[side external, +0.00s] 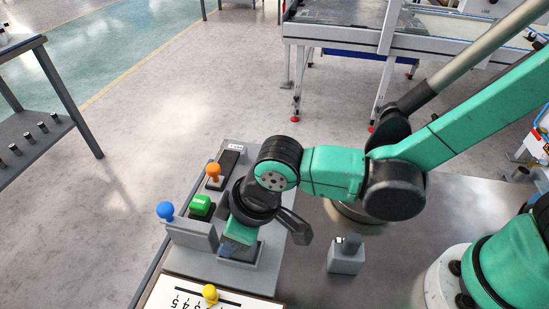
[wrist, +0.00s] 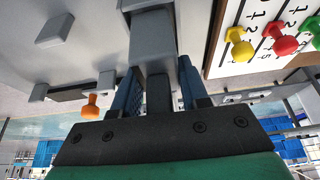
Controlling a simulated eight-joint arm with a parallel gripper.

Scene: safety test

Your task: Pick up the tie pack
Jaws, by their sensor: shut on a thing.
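My gripper (side external: 232,246) points down at the front part of a grey fixture board (side external: 182,262), its blue fingertips low over a grey block there. In the wrist view, the two blue fingers of my gripper (wrist: 159,82) are shut on a grey block (wrist: 158,92), which lies between them. Another grey block-like part (wrist: 152,36) shows just beyond the fingertips. I cannot tell from its look whether the held block is the tie pack. My wrist hides part of the fixture, and whether the held block is clear of the surface cannot be told.
A yellow knob (side external: 210,292) stands on a numbered white board (side external: 180,298). A small grey slotted block (side external: 345,260) sits right on the metal table.

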